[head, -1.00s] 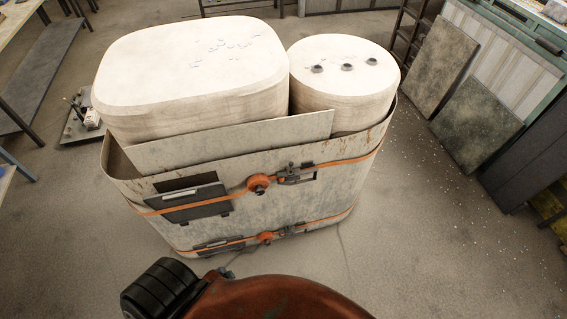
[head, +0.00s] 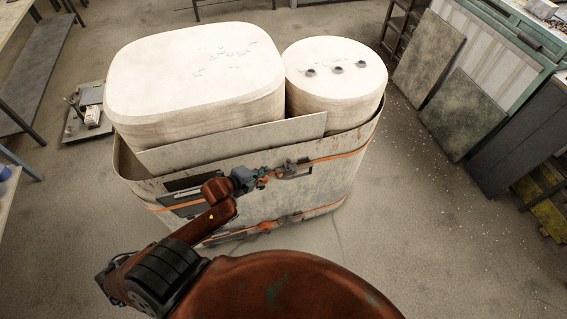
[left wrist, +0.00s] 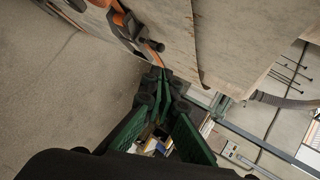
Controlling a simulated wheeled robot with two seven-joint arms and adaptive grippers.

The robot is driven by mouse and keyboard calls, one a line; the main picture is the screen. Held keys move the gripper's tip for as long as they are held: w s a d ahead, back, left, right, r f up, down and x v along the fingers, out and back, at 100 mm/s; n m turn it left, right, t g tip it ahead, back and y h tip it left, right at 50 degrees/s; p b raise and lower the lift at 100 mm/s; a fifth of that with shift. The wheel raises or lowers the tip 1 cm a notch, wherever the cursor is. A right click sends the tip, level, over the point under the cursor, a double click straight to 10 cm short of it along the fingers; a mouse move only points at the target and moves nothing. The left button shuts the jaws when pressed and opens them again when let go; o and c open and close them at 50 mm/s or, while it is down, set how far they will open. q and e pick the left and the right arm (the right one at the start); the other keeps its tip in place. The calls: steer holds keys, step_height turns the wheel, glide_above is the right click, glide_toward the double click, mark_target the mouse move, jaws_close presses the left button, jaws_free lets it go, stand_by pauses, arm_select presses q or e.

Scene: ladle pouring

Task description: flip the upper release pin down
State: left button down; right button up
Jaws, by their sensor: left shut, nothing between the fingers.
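The upper release latch (head: 294,168) sits on the upper orange strap around a large grey metal bin (head: 330,178). In the left wrist view a short dark pin (left wrist: 153,45) sticks out beside the orange strap fitting (left wrist: 122,22). My left gripper (head: 264,174) is at the front of the bin, just left of the upper latch. In the left wrist view its green fingers (left wrist: 160,76) are closed together, with nothing between them. The tips are close below the pin; I cannot tell whether they touch it. My gripper hides the upper orange roller in the head view.
Two pale blocks, one wide (head: 195,75) and one round (head: 335,70), stand in the bin. A lower orange strap (head: 325,210) with its fittings runs below. Grey panels (head: 463,115) lean at the right. Floor right of the bin is clear.

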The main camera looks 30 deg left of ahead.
arm_select(q)
steer(key=shift+w+f, duration=0.1)
arm_select(e)
steer(key=shift+w, duration=0.1)
arm_select(q)
steer(key=x, duration=1.3)
steer(key=shift+w+f, duration=0.25)
steer(key=shift+f, duration=0.05)
arm_select(e)
steer(key=shift+d+r, duration=0.15)
steer(key=shift+d, duration=0.1)
steer(key=shift+a, duration=0.15)
arm_select(q)
step_height(320, 180, down, 2)
steer(key=shift+f, duration=0.1)
arm_select(e)
steer(key=shift+f, duration=0.35)
